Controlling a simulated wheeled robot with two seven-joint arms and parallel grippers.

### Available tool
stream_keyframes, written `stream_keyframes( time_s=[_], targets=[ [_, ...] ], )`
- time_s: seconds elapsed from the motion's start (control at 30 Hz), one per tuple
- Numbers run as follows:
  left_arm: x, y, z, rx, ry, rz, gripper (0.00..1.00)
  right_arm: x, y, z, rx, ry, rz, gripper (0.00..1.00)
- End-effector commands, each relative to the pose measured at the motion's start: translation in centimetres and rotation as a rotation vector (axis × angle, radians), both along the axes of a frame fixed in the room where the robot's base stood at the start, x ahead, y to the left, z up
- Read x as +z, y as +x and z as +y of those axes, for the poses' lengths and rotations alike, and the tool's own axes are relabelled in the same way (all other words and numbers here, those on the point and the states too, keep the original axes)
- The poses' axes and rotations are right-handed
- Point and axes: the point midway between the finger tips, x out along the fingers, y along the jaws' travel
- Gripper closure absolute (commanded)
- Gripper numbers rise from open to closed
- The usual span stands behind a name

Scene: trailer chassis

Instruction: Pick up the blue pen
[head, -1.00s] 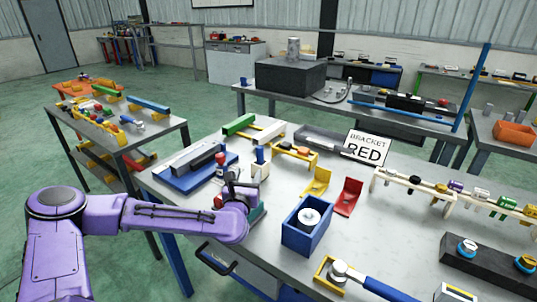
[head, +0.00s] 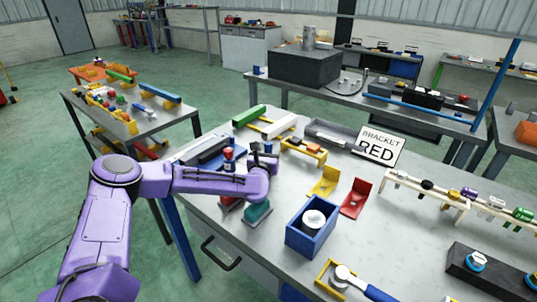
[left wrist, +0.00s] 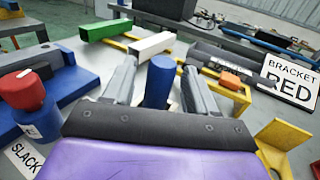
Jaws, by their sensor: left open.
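My left gripper is open and holds nothing. In the head view my left gripper (head: 264,161) is over the near left part of the table, and a small blue top (head: 268,147) shows at its fingers. The pen's lower part is hidden behind the gripper. My right gripper is in neither view.
A red-topped blue piece (left wrist: 22,92) stands just left of the gripper. A yellow stand (left wrist: 228,95) with an orange block is to the right. Green (head: 249,116) and white (head: 279,127) bars lie behind. A blue box (head: 313,238) and yellow and red brackets stand nearer right.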

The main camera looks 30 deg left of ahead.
Motion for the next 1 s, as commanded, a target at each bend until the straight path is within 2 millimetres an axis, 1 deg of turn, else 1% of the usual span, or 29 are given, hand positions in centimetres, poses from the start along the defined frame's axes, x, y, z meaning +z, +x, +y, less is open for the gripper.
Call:
stream_keyframes(
  time_s=[0.1, 0.27, 0.3, 0.37, 0.4, 0.43, 0.67, 0.77, 0.87, 1.0],
  targets=[
    [0.0, 0.5, 0.2, 0.000, 0.000, 0.001, 0.43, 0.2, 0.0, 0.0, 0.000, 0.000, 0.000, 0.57],
    [0.0, 0.5, 0.2, 0.000, 0.000, 0.001, 0.43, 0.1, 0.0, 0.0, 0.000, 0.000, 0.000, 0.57],
    [0.0, 0.5, 0.2, 0.000, 0.000, 0.001, 0.56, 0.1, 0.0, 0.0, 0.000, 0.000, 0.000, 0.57],
    [0.0, 0.5, 0.2, 0.000, 0.000, 0.001, 0.76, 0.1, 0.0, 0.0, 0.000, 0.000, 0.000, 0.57],
    [0.0, 0.5, 0.2, 0.000, 0.000, 0.001, 0.89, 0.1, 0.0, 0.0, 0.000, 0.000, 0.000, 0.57],
    [0.0, 0.4, 0.2, 0.000, 0.000, 0.001, 0.97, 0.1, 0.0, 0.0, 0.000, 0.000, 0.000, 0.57],
    [0.0, 0.4, 0.2, 0.000, 0.000, 0.000, 0.97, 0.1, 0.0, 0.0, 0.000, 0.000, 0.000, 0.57],
    [0.7, 0.5, 0.2, 0.001, -0.002, -0.003, 0.97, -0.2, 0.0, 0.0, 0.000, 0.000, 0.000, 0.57],
    [2.6, 0.5, 0.3, 0.000, -0.003, -0.007, 0.97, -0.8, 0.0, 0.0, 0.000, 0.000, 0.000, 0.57],
    [6.1, 0.5, 0.3, 0.001, -0.002, -0.006, 0.97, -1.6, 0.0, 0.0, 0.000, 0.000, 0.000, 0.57]
  ],
)
